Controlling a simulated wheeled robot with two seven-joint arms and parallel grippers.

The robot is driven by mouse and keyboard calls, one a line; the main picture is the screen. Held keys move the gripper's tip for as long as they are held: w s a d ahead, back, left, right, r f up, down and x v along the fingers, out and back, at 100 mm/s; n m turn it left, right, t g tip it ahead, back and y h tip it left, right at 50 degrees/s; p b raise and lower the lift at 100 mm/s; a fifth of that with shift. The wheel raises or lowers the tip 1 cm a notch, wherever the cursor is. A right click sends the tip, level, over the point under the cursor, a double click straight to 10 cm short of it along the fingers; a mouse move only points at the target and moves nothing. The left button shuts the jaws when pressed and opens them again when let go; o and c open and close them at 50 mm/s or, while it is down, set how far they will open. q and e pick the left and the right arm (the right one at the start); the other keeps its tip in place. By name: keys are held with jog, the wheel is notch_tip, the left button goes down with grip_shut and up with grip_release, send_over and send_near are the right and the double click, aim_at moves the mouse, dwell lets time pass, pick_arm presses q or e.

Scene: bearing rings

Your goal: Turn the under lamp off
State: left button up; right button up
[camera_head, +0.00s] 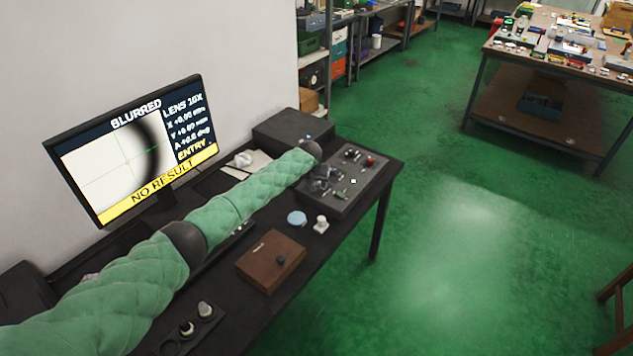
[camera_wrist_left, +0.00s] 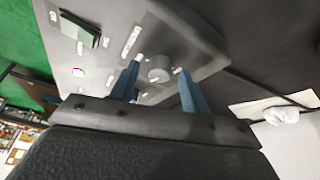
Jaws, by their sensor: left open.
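The control box (camera_head: 352,192) stands at the far end of the dark bench, with small knobs and switches on its sloped top. My left gripper (camera_head: 322,175) is over its left part, small and partly hidden by the wrist. In the left wrist view, my left gripper (camera_wrist_left: 159,67) is open, with its two blue fingers on either side of a round grey knob (camera_wrist_left: 159,70). I cannot tell whether they touch it. Labels are too small to read, so I cannot tell the under lamp's control.
A monitor (camera_head: 135,150) reads "BLURRED" and "NO RESULT". A brown box (camera_head: 270,261), a blue disc (camera_head: 297,218) and a white piece (camera_head: 321,225) are on the bench (camera_head: 300,262). White paper (camera_head: 247,165) lies behind my arm.

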pick_arm(q)
jog(key=c, duration=1)
